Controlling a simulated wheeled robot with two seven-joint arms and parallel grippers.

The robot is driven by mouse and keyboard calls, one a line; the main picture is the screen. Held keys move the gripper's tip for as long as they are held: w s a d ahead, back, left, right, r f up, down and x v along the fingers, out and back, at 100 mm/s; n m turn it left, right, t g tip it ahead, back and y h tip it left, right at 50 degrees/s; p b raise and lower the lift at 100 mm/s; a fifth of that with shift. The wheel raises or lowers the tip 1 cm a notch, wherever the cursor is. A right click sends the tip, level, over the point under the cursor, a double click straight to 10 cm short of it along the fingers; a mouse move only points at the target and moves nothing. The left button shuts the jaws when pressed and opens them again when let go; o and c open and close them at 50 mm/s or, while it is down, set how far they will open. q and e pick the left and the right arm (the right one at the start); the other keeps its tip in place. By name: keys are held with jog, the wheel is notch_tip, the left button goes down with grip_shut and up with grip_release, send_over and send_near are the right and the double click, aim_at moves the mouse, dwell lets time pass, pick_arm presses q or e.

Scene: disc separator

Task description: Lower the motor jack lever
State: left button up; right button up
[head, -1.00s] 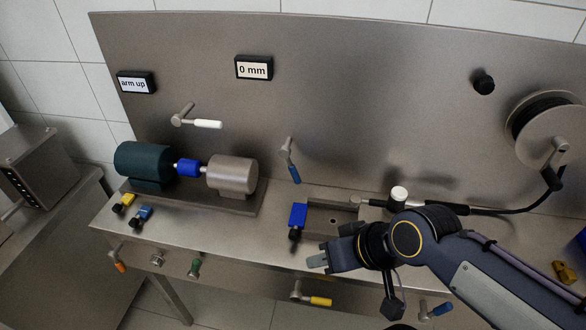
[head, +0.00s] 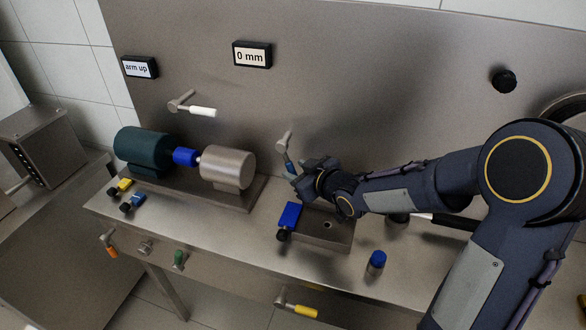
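No lever carries a readable name, so I cannot tell which is the motor jack lever. A lever with a blue handle (head: 288,158) hangs down from the back panel. My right gripper (head: 297,186) is at its lower end and partly covers it; I cannot tell whether the fingers touch it or how far apart they are. A lever with a white handle (head: 202,112) points right on the panel. Orange (head: 111,249), green (head: 179,259) and yellow (head: 305,311) handles show along the bench front. My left gripper is out of view.
A dark green motor (head: 142,148) and a steel cylinder (head: 228,164) stand on a base at the left. A tray with a blue block (head: 290,215) lies below my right gripper. A blue-capped cylinder (head: 377,260) stands nearer the front. Displays read "arm up" (head: 140,67) and "0 mm" (head: 252,55).

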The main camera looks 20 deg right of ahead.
aim_at(293, 169)
jog(key=shift+x, duration=1.75)
grip_shut()
